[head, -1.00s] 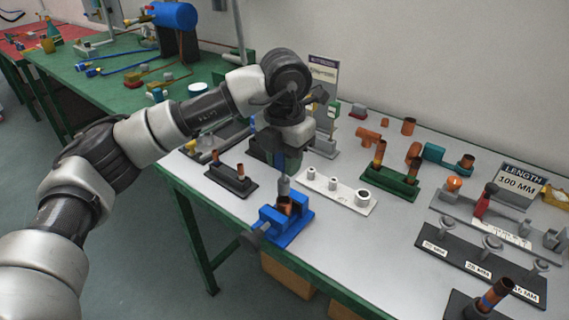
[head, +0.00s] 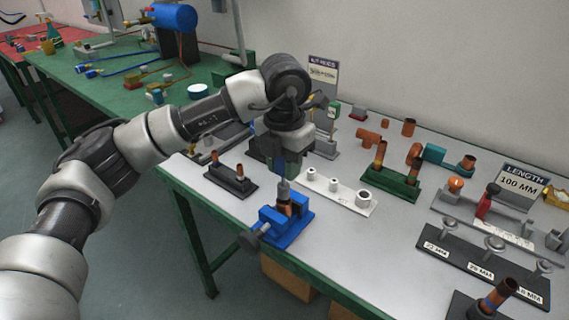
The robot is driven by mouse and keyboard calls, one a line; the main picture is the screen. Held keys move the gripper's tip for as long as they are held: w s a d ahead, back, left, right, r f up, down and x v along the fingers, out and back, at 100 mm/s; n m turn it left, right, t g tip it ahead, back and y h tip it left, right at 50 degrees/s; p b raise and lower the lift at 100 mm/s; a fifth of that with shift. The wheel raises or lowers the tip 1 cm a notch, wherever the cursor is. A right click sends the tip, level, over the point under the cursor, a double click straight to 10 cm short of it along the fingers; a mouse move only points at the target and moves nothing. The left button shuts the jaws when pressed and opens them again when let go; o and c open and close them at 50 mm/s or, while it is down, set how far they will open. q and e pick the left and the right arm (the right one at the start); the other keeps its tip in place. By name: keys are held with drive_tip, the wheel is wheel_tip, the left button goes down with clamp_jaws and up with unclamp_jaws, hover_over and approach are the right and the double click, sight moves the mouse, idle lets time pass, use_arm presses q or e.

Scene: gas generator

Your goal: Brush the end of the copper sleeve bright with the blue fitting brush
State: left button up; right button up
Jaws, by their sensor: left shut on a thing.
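The copper sleeve (head: 284,209) stands in the jaws of a small blue vise (head: 289,234) at the front edge of the bench. My left gripper (head: 284,172) points down directly above it and is shut on the fitting brush. The brush's grey lower part (head: 284,188) shows below the fingers, at the sleeve's top end. I cannot tell how far it is inside the sleeve. The brush's handle is mostly hidden by the gripper. My right gripper is not in view.
A dark stand with copper pieces (head: 231,182) is left of the vise. A green stand with copper pipes (head: 391,184) is further right.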

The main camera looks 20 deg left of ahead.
sight(284, 184)
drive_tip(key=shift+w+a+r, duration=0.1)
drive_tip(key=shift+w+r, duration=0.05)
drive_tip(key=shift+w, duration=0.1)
use_arm(q)
drive_tip(key=shift+f, duration=0.1)
idle(0.8)
drive_tip(key=shift+f, duration=0.2)
drive_tip(key=shift+f+b, duration=0.1)
drive_tip(key=shift+b, duration=0.25)
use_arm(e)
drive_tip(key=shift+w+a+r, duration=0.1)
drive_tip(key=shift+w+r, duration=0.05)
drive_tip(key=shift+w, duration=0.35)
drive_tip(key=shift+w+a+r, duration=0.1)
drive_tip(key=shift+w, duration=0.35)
use_arm(q)
drive_tip(key=shift+f, duration=0.25)
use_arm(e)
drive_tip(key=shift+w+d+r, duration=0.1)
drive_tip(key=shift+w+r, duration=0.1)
